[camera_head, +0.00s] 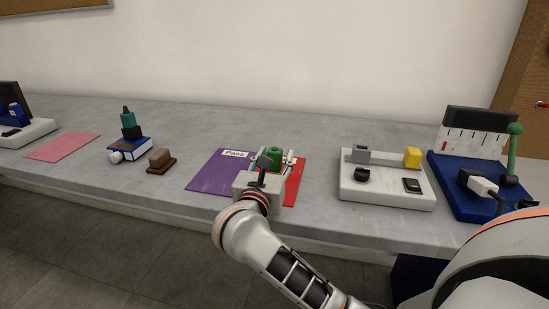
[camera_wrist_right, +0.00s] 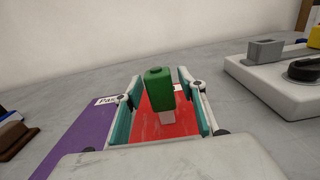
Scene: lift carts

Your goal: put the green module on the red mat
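The green module (camera_wrist_right: 158,90), a green block with a pale lower part, stands upright over the red mat (camera_wrist_right: 150,125) in the right wrist view. It also shows in the head view (camera_head: 274,153). My right gripper (camera_head: 277,160) is open, with its teal-padded fingers on either side of the module and gaps between them and the block. The module appears to rest on the red mat (camera_head: 297,186), but its foot is partly hidden in the head view. My left gripper is not in view.
A purple mat (camera_head: 213,176) labelled "Pass" adjoins the red mat on the left. A white fixture (camera_head: 390,190) with a yellow block stands to the right, with a blue-based station (camera_head: 465,205) beyond. A brown block (camera_head: 160,158), a blue-based device (camera_head: 127,148) and a pink mat (camera_head: 63,146) lie left.

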